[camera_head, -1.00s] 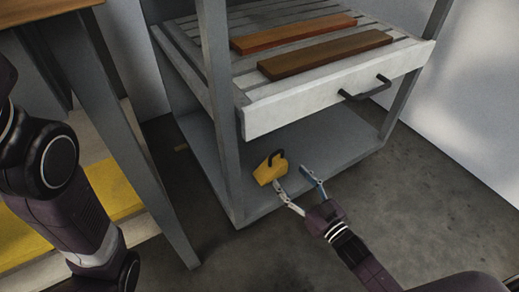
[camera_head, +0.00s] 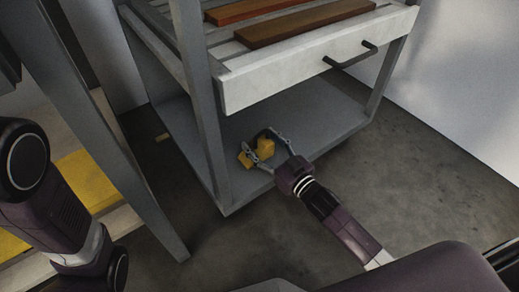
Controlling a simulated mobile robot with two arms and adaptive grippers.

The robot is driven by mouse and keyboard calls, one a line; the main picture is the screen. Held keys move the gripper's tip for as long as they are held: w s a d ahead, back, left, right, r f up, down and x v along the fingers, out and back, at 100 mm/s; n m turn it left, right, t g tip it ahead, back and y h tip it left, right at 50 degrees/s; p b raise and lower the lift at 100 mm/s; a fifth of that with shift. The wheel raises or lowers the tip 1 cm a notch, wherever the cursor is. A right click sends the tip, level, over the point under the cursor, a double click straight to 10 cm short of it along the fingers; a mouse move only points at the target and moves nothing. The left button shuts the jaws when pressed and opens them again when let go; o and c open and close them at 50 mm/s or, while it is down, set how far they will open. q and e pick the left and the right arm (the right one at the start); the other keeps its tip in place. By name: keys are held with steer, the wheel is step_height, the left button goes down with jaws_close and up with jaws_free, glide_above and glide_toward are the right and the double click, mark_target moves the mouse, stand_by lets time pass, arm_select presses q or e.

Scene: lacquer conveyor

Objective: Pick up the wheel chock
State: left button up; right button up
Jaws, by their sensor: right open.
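The yellow wheel chock (camera_head: 265,149) with its dark handle sits on the lower grey shelf (camera_head: 310,122) of the rack, near its front left post. My right gripper (camera_head: 261,145) reaches in from the lower right. Its jaws are open, one finger on each side of the chock. The near finger covers part of the chock, and I cannot tell whether the fingers touch it. Links of my left arm show at the left edge, but its gripper is out of view.
A white slatted drawer (camera_head: 310,68) with a dark handle (camera_head: 350,56) hangs above the chock and holds wooden boards (camera_head: 300,25). The rack's front left post (camera_head: 205,110) stands close to the chock. A grey table leg (camera_head: 125,150) stands at left. The floor at right is clear.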

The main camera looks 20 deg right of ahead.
steer(key=shift+c, duration=0.7)
steer(key=shift+r, duration=0.1)
steer(key=c, duration=1.4)
steer(key=shift+r, duration=0.1)
